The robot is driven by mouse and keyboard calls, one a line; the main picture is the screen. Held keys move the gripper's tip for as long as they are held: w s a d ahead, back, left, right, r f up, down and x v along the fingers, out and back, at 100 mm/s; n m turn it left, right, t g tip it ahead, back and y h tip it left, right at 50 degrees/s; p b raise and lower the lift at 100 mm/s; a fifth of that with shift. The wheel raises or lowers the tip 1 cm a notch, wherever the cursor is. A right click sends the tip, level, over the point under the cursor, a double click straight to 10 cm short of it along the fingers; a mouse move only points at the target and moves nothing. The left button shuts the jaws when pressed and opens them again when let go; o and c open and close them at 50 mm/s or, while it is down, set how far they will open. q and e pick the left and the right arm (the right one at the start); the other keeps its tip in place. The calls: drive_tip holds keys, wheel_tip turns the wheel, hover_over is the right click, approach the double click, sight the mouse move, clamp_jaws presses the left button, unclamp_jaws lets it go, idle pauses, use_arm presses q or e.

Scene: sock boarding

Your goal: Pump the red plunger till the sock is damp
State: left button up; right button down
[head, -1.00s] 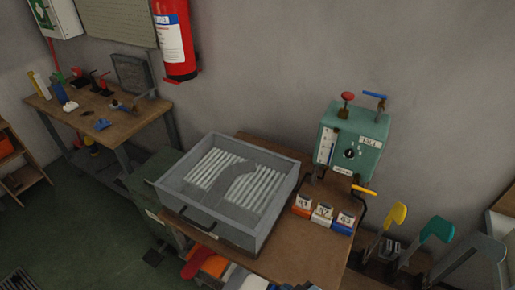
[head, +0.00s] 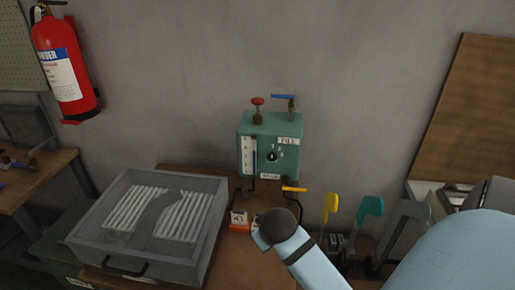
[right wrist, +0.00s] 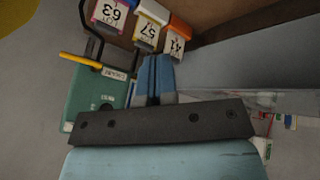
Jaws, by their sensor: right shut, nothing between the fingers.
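The red plunger (head: 258,101) stands upright on top of the green fill box (head: 272,130), near its left end. A grey sock (head: 165,215) lies flat on white ribs in the grey tray (head: 215,225) at left; I cannot tell whether it is damp. My right arm comes in from the lower right, and its hand is in front of and below the box, apart from the plunger. My right gripper (right wrist: 157,76) shows blue fingers, shut and empty, in the right wrist view, near the numbered blocks (right wrist: 150,28). My left gripper is not in view.
A blue-handled lever (head: 283,96) stands right of the plunger, and a yellow-handled one (head: 294,189) sticks out at the box's lower right. Yellow (head: 331,203) and teal (head: 371,206) upright forms stand farther right. A fire extinguisher (head: 65,65) hangs at upper left.

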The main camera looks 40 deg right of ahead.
drive_tip(key=w+d+r+m+g+h, duration=0.1)
drive_tip(key=w+d+r+m+h, duration=0.3)
drive_tip(key=w+d+r, duration=0.7)
wheel_tip(320, 180, up, 28)
drive_tip(key=m+g+y, duration=0.2)
drive_tip(key=m+y, duration=0.3)
drive_tip(key=m, duration=0.1)
hover_over(258, 98)
drive_tip(key=s+a, duration=0.2)
drive_tip(key=a, duration=0.1)
drive_tip(key=shift+s+r, duration=0.1)
drive_tip(key=shift+s, duration=0.1)
drive_tip(key=x, duration=0.4)
drive_tip(key=p+x, duration=0.1)
drive_tip(key=x, duration=0.7)
drive_tip(key=shift+s+a+f, duration=0.15)
drive_tip(key=shift+a+f, duration=0.1)
drive_tip(key=shift+f, duration=0.85)
drive_tip(key=shift+f+p, duration=0.1)
drive_tip(key=shift+p, duration=0.2)
